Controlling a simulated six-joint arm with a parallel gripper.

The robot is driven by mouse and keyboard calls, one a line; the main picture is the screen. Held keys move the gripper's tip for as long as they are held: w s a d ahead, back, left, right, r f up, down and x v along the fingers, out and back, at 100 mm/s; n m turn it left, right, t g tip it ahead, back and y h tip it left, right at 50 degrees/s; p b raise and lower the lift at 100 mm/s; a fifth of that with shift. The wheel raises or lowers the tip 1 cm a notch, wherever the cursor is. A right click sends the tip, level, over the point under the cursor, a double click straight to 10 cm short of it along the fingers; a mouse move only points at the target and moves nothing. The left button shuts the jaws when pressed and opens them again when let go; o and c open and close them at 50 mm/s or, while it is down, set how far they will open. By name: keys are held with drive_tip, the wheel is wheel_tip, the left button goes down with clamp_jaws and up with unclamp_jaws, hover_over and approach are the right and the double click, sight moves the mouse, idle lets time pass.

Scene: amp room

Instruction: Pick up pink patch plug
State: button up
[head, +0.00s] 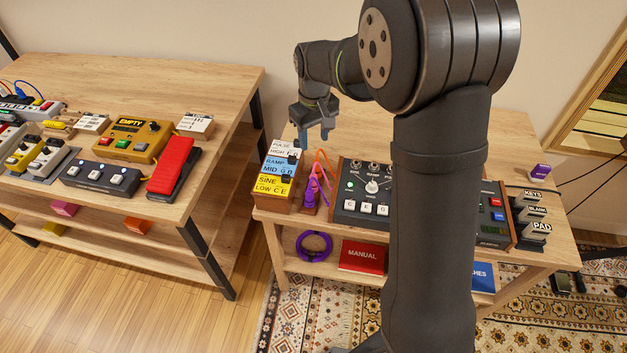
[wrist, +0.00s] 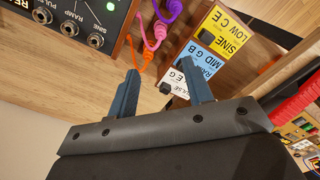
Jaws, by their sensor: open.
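The pink patch plug (wrist: 151,44) stands between an orange plug (wrist: 144,54) and a purple plug (wrist: 162,28) in the wrist view, beyond my fingertips. In the head view the pink plug (head: 316,179) is small and partly mixed with the other cables, on a narrow wooden holder. My gripper (head: 314,136) is open and empty, above the back of the table, behind the labelled card stand. In the wrist view my gripper (wrist: 160,71) has its two blue fingers apart, with bare wood between the tips. It is apart from the plugs.
The card stand (head: 281,170) with yellow, blue and white cards is close beside the plugs. A dark synth panel (head: 350,206) stands to their right. The back of the table is clear wood. A left table (head: 215,85) holds pedals and a red block (head: 172,166).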

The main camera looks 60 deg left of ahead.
sight(313, 174)
wheel_tip(313, 174, down, 11)
drive_tip(key=shift+f, duration=0.1)
drive_tip(key=shift+a+f, duration=0.15)
drive_tip(key=shift+f, duration=1.3)
drive_tip(key=shift+a+f, duration=0.15)
drive_tip(key=shift+f, duration=1.25)
drive_tip(key=shift+c, duration=0.5)
clamp_jaws()
